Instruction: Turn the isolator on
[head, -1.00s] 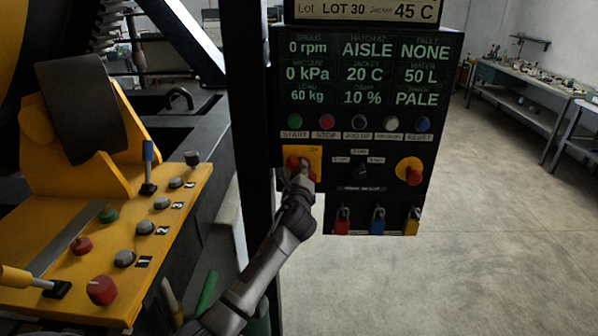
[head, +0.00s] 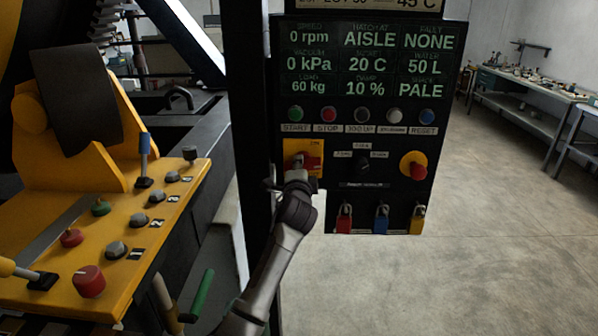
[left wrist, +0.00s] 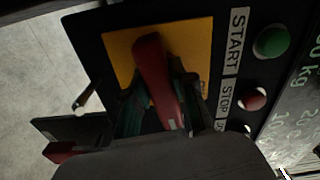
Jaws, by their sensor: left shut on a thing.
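The isolator is a red handle (left wrist: 155,70) on a yellow plate (head: 291,147) at the lower left of the black control panel. In the left wrist view the plate (left wrist: 190,45) lies behind the handle, which runs lengthwise between the dark fingers. My left gripper (head: 299,165) is at the isolator and shut on its red handle. The fingers also show in the left wrist view (left wrist: 160,100). In the head view the gripper hides part of the handle, so its exact angle is hard to read there. My right gripper is not in view.
Above the isolator is a row of buttons, with START (head: 295,115) and STOP (head: 328,115). A red emergency knob (head: 416,167) on yellow and several padlocks (head: 381,220) are to the right and below. A yellow console (head: 150,225) stands left. Floor at right is clear.

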